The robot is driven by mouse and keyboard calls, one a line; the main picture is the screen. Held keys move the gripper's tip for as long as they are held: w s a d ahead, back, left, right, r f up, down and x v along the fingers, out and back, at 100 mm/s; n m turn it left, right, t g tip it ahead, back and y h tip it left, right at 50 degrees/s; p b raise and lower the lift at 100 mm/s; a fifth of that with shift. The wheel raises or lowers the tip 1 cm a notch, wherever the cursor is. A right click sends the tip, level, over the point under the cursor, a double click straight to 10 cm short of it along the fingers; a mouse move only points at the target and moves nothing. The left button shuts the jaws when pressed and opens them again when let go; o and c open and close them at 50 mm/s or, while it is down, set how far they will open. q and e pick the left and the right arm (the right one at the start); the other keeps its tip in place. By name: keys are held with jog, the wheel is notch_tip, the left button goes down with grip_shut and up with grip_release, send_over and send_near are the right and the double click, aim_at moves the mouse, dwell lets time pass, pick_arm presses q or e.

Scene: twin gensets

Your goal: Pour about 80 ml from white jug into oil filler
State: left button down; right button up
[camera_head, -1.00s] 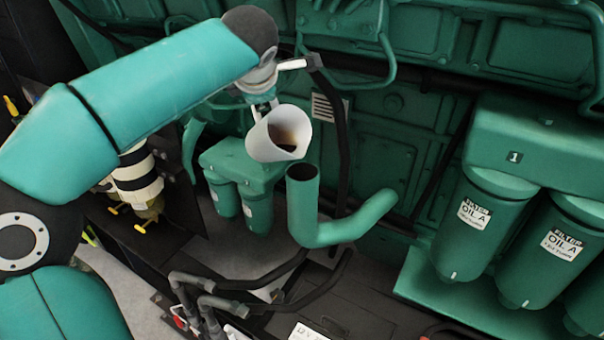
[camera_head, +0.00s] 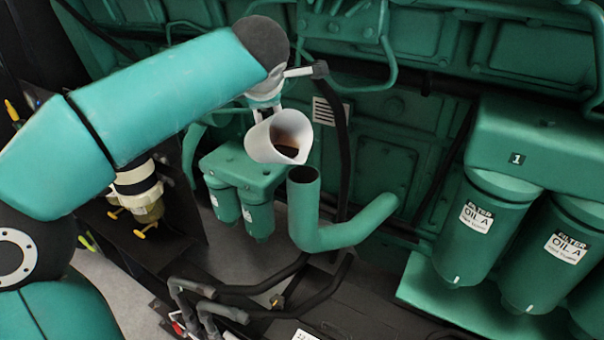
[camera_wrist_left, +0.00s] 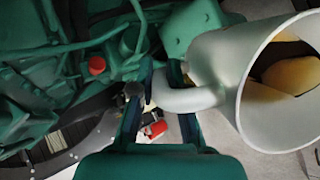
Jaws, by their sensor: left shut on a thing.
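The white jug (camera_head: 262,142) is tilted with its mouth toward the lower right, and dark brown liquid shows inside it. Its lip is just above and slightly left of the open top of the green oil filler pipe (camera_head: 303,205). No stream between them can be made out. My left gripper (camera_head: 266,108) is behind the jug, mostly hidden in the head view. In the left wrist view its two fingers (camera_wrist_left: 160,104) are shut on the handle of the jug (camera_wrist_left: 225,70). My right gripper is not in view.
Small twin green filters (camera_head: 240,200) stand behind and left of the pipe. Large oil filters (camera_head: 480,225) are at the right. Dark hoses (camera_head: 275,287) run below the pipe. The green engine wall (camera_head: 400,140) closes off the back.

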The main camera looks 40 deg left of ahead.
pick_arm(q)
jog(key=shift+s+d+r+t+y, duration=0.1)
jog(key=shift+d+r+t+y, duration=0.2)
jog(key=shift+d+r+y, duration=0.35)
dwell(0.8)
jog(key=shift+s+d+r+m+y, duration=0.15)
jog(key=shift+d+r+y, duration=0.1)
jog(key=shift+r, duration=0.15)
jog(key=shift+s+d+r+m+y, duration=0.1)
jog(key=shift+r+m+y, duration=0.1)
jog(key=shift+r, duration=0.15)
dwell(1.7)
jog(key=shift+w+a+f, duration=0.1)
jog(key=shift+a+f, duration=0.15)
jog(key=shift+a, duration=0.05)
jog(key=a+f+h, duration=0.1)
jog(key=w+a+f+n+g+h+p, duration=0.1)
jog(key=h, duration=0.1)
jog(key=shift+a+f, duration=0.1)
jog(key=shift+f, duration=0.4)
jog(key=shift+s+r, duration=0.15)
jog(key=shift+s, duration=0.1)
jog(key=shift+w, duration=0.15)
